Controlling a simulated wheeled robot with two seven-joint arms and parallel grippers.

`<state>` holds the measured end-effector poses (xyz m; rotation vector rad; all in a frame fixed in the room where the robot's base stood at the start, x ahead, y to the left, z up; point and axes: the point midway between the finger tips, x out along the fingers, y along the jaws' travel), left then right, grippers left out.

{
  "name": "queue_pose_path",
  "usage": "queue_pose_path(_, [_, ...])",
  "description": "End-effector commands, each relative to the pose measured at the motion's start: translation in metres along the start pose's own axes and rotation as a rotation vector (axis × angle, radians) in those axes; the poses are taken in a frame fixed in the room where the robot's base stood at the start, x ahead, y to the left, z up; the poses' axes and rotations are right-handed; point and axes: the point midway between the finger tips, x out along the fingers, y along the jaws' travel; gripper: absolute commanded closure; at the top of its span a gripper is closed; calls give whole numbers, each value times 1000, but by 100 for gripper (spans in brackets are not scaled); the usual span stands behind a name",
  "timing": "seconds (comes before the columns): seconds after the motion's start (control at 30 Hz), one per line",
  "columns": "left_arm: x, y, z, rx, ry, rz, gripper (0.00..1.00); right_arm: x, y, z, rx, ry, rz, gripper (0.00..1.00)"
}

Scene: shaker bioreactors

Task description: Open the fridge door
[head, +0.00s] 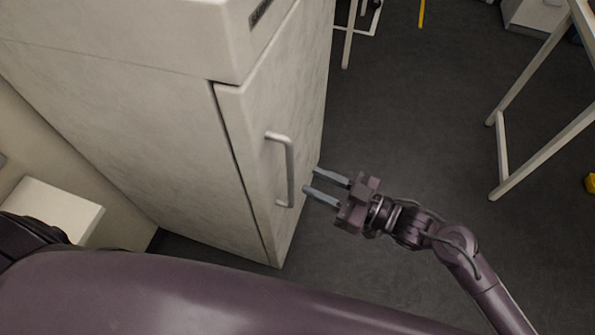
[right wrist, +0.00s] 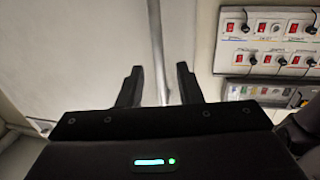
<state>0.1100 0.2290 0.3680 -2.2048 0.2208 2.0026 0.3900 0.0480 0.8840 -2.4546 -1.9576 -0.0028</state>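The fridge (head: 135,130) is a tall off-white cabinet at the left of the head view. Its door (head: 262,110) is closed and carries a grey vertical bar handle (head: 290,172). My right gripper (head: 311,180) is open and empty, with its fingers pointing at the handle from the right, a short way off. In the right wrist view the handle bar (right wrist: 157,50) runs between the two spread fingers (right wrist: 157,85), beyond them; I cannot tell the exact gap. My left gripper is not in view.
A white metal frame (head: 502,150) stands on the dark floor at the right. The floor (head: 410,120) between it and the fridge is clear. In the right wrist view a panel of red switches with plugs (right wrist: 268,42) is at the right.

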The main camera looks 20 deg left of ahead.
Motion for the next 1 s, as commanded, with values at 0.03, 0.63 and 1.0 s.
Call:
queue_pose_path(0.03, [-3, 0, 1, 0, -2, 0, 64, 7, 0, -2, 2, 3, 1, 68])
queue_pose_path(0.63, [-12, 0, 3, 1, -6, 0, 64, 71, 2, 0, 0, -2, 6, 68])
queue_pose_path(1.0, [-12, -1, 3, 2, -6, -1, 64, 71, 2, 0, -1, -2, 6, 94])
